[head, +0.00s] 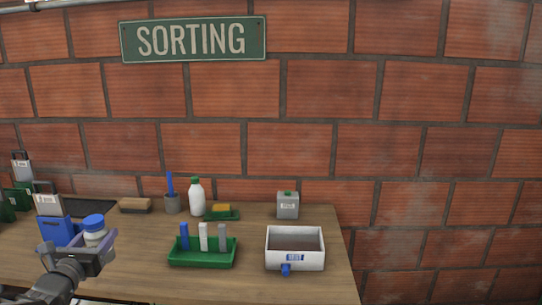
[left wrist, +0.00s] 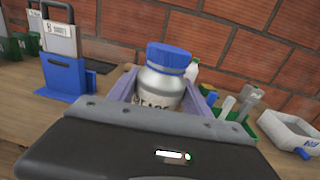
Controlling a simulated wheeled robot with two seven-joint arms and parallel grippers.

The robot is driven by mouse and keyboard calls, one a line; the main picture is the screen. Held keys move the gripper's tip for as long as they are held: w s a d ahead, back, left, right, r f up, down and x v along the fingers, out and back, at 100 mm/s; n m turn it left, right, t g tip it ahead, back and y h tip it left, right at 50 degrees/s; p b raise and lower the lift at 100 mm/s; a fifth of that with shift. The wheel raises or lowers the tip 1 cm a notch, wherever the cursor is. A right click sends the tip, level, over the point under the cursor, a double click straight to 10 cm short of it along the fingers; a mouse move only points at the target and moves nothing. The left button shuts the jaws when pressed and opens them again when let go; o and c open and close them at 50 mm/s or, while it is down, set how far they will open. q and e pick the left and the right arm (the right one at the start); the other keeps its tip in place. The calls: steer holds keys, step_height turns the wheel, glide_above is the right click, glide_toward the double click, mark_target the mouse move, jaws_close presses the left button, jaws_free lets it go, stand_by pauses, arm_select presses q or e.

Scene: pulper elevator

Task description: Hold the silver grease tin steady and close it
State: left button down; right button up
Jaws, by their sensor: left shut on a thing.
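The silver grease tin (left wrist: 162,84) is a short round tin with printed letters, partly hidden below by my gripper body. A blue lid (left wrist: 169,57) sits on its top; I cannot tell how tight it is. My left gripper (head: 93,242) is shut on the tin, with a finger on each side of it. In the head view the tin (head: 95,239) shows at lower left, upright or nearly so, in front of the table's left part. My right gripper is in neither view.
A blue holder (head: 55,231) stands just left of the tin. A green tray (head: 203,258) with several upright blocks and a white box (head: 295,258) with a blue front piece stand to the right. Bottles and a sponge line the back. Bare wooden table (head: 140,265) lies between.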

arm_select(q)
steer(key=s+d+f+m+g+h, duration=0.2)
steer(key=s+d+f+m+h, duration=0.2)
steer(key=d, duration=0.5)
steer(key=s+d+f+m+g+h, duration=0.3)
steer(key=s+d+f+h, duration=0.3)
steer(key=d+f, duration=0.3)
steer(key=s+d+f+m+g+h, duration=0.2)
steer(key=s+d+f+m+h, duration=0.3)
steer(key=d, duration=0.6)
steer(key=shift+s+d+f+g+h, duration=0.2)
steer(key=shift+f+g+h, duration=0.1)
steer(key=shift+f+h, duration=0.55)
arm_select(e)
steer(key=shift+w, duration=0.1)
arm_select(q)
steer(key=shift+w+a+r, duration=0.1)
steer(key=shift+r, duration=0.15)
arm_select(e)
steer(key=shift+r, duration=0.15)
arm_select(q)
steer(key=w+d+f+m+g+h, duration=0.1)
steer(key=d+m+g, duration=0.3)
steer(key=d+g, duration=0.2)
steer(key=w+d+f+m+g+h, duration=0.1)
steer(key=d+m+g, duration=0.3)
steer(key=d, duration=0.5)
steer(key=shift+d+g+h, duration=0.25)
steer(key=shift+g+h, duration=0.3)
steer(key=shift+g, duration=0.45)
